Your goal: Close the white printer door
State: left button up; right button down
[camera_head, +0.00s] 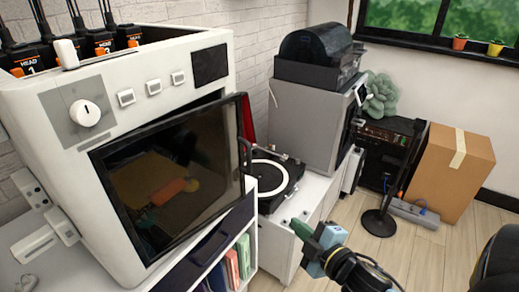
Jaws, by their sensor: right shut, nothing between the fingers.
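The white printer (115,85) stands at the left, with a round knob, small buttons and a dark display on its top front. Its door (180,190) is a dark glass panel in a black frame. The door stands ajar, its right edge swung out from the white body. Orange and yellow shapes show dimly through the glass. My right gripper (305,234), with green and blue parts, is at the lower middle, right of the door and apart from it. It is shut and empty. My left gripper is not in view.
A turntable (268,184) sits on a white cabinet right of the door. A grey machine (312,115) stands behind it. Books (236,264) fill a shelf below the printer. A cardboard box (450,170) and black stand (379,222) are at the right.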

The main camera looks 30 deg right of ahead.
notch_tip(320, 180, up, 10)
jog(key=s+a+n+y+p, duration=0.1)
jog(key=n+y+p, duration=0.65)
jog(key=n, duration=0.35)
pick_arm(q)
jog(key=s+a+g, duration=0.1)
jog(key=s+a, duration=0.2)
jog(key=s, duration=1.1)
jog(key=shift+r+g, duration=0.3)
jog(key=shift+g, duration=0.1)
pick_arm(e)
jog(key=w+d+x, duration=0.1)
jog(key=d+x, duration=0.1)
jog(key=x, duration=1)
jog(key=shift+r, duration=0.2)
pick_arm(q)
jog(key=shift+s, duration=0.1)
pick_arm(e)
jog(key=shift+w, duration=0.15)
